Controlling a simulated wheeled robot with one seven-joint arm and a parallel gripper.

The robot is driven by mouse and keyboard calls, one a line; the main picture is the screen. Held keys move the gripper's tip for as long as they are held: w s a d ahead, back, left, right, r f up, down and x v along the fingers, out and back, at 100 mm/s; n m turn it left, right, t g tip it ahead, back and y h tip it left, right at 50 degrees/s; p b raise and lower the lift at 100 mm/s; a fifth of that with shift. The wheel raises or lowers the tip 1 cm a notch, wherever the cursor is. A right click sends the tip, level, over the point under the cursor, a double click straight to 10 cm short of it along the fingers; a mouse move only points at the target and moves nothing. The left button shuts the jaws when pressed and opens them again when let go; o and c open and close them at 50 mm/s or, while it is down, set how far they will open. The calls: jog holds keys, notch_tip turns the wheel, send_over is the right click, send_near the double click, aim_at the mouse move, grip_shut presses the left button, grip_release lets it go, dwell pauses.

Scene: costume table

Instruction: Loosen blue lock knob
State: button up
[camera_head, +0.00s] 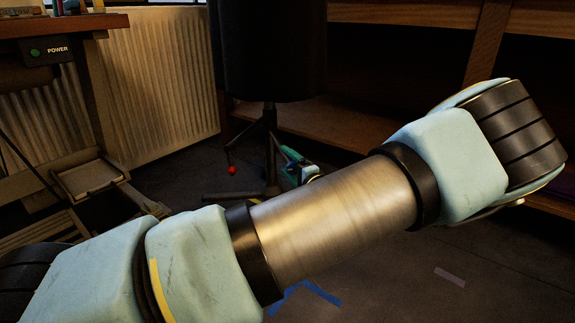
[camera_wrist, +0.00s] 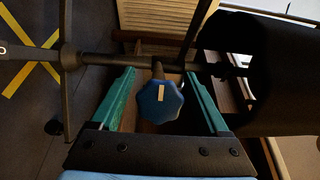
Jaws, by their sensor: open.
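The blue lock knob (camera_wrist: 160,101) is a lobed blue knob with a pale mark on its face, in the middle of the wrist view. It sits on a dark stand pole (camera_wrist: 105,59) that runs across that view. My gripper (camera_wrist: 158,78) is open, with one green finger on each side of the knob and a visible gap to each. I cannot tell the knob's exact depth between the fingers. In the head view my gripper (camera_head: 293,156) shows small beside the stand pole (camera_head: 270,145), partly behind my arm. The knob cannot be made out there.
A black form (camera_head: 267,50) tops the stand, and it fills the right of the wrist view (camera_wrist: 285,70). Stand legs spread low, near a red ball (camera_head: 232,170). A wooden shelf (camera_head: 335,130) and a radiator (camera_head: 165,80) stand behind. Blue tape (camera_head: 318,291) marks the floor.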

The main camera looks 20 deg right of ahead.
grip_shut()
dwell(0.5)
jog(key=shift+r+n+p, duration=0.1)
jog(key=shift+n+p, duration=0.2)
jog(key=shift+p, duration=0.15)
